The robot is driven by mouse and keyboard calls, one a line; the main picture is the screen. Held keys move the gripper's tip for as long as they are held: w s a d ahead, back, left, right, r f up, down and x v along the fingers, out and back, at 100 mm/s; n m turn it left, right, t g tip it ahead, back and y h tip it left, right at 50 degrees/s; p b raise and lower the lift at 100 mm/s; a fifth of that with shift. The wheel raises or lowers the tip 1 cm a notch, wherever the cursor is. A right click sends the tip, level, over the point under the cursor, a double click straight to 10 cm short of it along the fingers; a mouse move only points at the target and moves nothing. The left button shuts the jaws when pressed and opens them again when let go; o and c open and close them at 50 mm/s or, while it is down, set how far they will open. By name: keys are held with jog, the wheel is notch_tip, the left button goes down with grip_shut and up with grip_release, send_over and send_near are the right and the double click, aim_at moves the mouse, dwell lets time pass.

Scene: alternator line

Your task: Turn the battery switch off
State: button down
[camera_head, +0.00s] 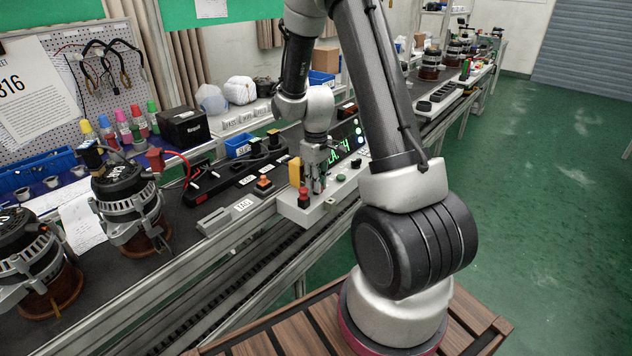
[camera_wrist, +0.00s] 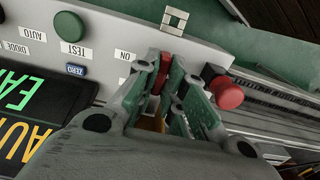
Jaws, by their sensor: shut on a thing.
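In the wrist view, the battery switch's red handle (camera_wrist: 162,73) shows between the fingertips of my gripper (camera_wrist: 166,66), beside the ON label (camera_wrist: 124,55). My gripper is shut on this handle, and the fingers hide much of the switch. In the head view, my gripper (camera_head: 315,188) points down over the light grey control box (camera_head: 298,216); the handle cannot be made out there. A red mushroom button (camera_wrist: 226,92) stands just right of the fingers in the wrist view, and it also shows in the head view (camera_head: 303,194).
A green button (camera_wrist: 69,26) and a blue ZERO button (camera_wrist: 76,70) are on the panel, beside the lit display (camera_wrist: 25,115). A yellow upright part (camera_head: 295,172) stands close to my gripper. Alternators (camera_head: 130,200) stand on the bench at left. The green floor at right is clear.

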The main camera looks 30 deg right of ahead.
dwell(0.4)
jog(key=c, duration=1.5)
grip_release()
notch_tip(320, 180, up, 12)
